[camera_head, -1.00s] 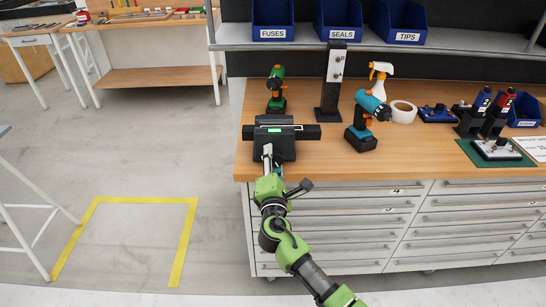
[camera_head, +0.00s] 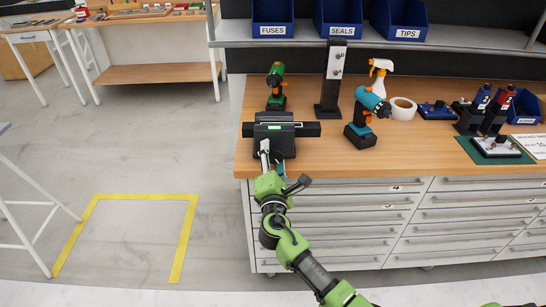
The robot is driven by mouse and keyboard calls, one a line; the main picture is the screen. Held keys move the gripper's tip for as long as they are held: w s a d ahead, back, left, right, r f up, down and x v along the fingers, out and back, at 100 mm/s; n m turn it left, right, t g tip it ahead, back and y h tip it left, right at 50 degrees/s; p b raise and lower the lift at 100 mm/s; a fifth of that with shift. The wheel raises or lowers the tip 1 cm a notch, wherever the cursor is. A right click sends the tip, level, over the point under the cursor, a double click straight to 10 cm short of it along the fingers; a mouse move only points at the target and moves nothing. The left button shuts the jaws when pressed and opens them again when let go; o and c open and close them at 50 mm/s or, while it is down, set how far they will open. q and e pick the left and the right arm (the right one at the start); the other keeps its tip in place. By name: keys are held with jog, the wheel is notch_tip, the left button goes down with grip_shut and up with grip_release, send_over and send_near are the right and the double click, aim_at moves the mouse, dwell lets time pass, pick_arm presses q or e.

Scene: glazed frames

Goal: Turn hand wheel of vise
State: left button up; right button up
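The black vise (camera_head: 287,140) with a light-green label sits at the front left corner of the wooden workbench. A pale metal bar (camera_head: 265,153) shows at its front, between the vise and my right gripper; the hand wheel is not clearly distinguishable. My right arm, green and dark grey, reaches up from the lower right. My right gripper (camera_head: 268,172) is at the vise's front, just past the bench edge. Its fingers are too small and hidden to tell whether they are closed on the wheel. My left gripper is out of view.
On the workbench (camera_head: 420,170), a green-orange drill (camera_head: 276,88) stands behind the vise. A black post (camera_head: 332,85), a teal drill (camera_head: 366,118), a spray bottle (camera_head: 379,75) and a tape roll (camera_head: 403,108) stand to the right. Drawers (camera_head: 410,225) lie below; open floor is left.

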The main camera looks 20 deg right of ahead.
jog(key=v, duration=1.2)
dwell(0.5)
